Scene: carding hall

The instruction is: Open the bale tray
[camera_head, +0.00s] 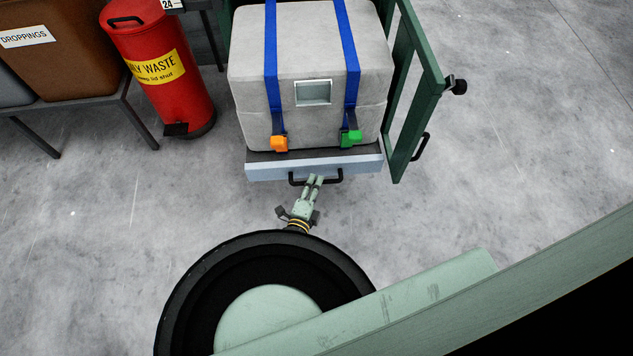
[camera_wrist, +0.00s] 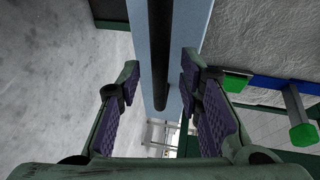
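The bale tray (camera_head: 262,172) has a pale blue front with a black bar handle (camera_head: 335,180). A grey bale (camera_head: 320,52) with two blue straps sits on it. The tray front stands well out beside the swung-out green door; how far the tray reaches back is cut off by the frame. My gripper (camera_head: 316,179) is at the handle. In the wrist view my gripper (camera_wrist: 160,62) is open, one finger on each side of the handle (camera_wrist: 160,45), with gaps to it. Whether the bar lies fully between the fingertips or just beyond them I cannot tell.
The open green door (camera_head: 413,105) stands just right of the tray. A red waste bin (camera_head: 155,70) stands to the left, beside a brown droppings bin (camera_head: 60,55) on a dark bench (camera_head: 85,104). The grey floor in front is clear.

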